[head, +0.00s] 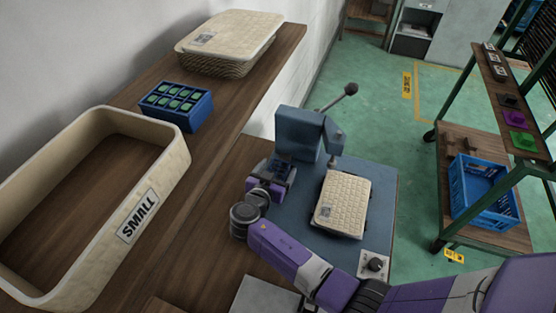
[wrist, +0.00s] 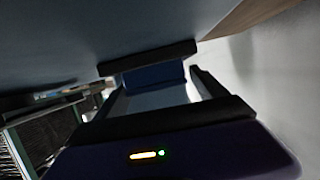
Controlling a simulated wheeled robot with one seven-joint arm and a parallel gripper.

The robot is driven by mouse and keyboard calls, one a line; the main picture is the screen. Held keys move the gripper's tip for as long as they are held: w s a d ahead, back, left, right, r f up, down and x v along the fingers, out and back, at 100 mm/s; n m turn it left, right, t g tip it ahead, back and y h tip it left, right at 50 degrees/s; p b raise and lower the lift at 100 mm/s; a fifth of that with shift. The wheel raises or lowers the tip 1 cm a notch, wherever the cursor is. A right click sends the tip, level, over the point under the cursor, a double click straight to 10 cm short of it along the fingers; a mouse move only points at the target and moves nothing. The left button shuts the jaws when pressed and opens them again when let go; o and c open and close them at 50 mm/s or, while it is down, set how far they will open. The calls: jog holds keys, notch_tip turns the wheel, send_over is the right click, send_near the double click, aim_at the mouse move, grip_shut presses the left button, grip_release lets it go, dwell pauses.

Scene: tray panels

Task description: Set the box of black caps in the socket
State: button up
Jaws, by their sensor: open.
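My gripper (head: 278,172) is beside the blue press at the left of its bed in the head view, with its jaws apart. In the wrist view the gripper (wrist: 158,88) shows dark jaw parts with a blue surface between and beyond them; I cannot tell whether that is a box. No box of black caps can be made out for sure. A blue box holding several green caps (head: 176,106) sits on the wooden shelf. No socket can be made out clearly; the arm and press hide part of the bench.
A cream woven panel (head: 342,203) lies on the press bed (head: 385,190). An open crate marked SMALL (head: 165,165) and a lidded basket (head: 228,68) stand on the shelf. A rack at right holds a blue crate (head: 481,212) and small black, purple and green pieces.

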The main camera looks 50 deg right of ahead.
notch_tip(320, 180, up, 20)
jog(key=b, duration=0.1)
dwell(0.5)
dwell(0.5)
jog(key=w+a+r+n+t+y, duration=0.2)
jog(key=w+a+n+t+y, duration=0.1)
jog(key=w+a+n+t, duration=0.35)
jog(key=s+a+f+n+t+y, duration=0.4)
jog(key=s+a+n+t+y, duration=0.3)
jog(key=s+a, duration=0.5)
jog(key=s+a+g+y, duration=0.1)
jog(key=s+a, duration=0.1)
jog(key=s, duration=1.1)
jog(key=s+a+g+y, duration=0.2)
jog(key=s, duration=1.1)
jog(key=shift+f+n, duration=0.35)
jog(key=shift+f, duration=0.1)
